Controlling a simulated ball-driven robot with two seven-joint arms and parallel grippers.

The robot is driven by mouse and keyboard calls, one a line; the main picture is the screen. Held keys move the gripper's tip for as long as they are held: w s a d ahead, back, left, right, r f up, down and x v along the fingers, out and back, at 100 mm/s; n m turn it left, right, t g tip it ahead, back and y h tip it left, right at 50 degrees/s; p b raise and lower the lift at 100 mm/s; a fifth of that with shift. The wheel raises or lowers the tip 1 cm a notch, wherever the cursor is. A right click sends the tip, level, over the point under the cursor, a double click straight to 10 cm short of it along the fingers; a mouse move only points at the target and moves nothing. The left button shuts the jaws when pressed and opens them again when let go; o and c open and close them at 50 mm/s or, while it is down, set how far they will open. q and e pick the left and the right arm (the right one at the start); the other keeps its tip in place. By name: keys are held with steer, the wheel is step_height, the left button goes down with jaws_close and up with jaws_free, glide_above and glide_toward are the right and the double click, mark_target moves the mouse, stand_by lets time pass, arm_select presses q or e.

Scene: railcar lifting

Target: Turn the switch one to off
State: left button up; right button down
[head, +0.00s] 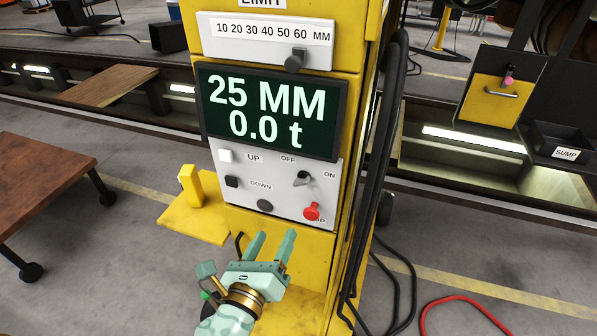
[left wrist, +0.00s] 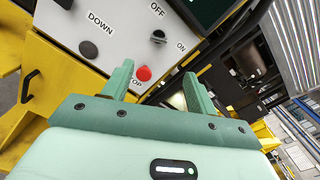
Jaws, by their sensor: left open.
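The switch (head: 301,178) is a small dark knob with a light lever on the white control panel, between the OFF and ON labels. It also shows in the left wrist view (left wrist: 158,37). I cannot tell for certain which label its lever points to. My left gripper (head: 270,240) is open and empty, below the panel and below the red stop button (head: 312,211). In the left wrist view the fingers (left wrist: 157,80) lie on either side of the stop button (left wrist: 143,73), apart from the switch. My right gripper is not in view.
The yellow column (head: 270,75) carries a display (head: 270,112) reading 25 MM and 0.0 t. The UP button (head: 226,156) and DOWN button (head: 232,182) are left of the switch. Black cables (head: 385,150) hang at the column's right. A yellow ledge (head: 190,218) juts out left.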

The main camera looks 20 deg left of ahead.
arm_select(q)
steer(key=p, duration=0.2)
glide_toward(299, 184)
steer(key=w, duration=0.9)
steer(key=shift+w+d, duration=0.1)
steer(key=shift+w, duration=0.15)
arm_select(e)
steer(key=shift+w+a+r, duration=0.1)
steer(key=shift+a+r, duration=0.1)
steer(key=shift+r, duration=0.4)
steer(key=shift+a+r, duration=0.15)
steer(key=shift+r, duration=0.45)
arm_select(q)
steer(key=c, duration=1)
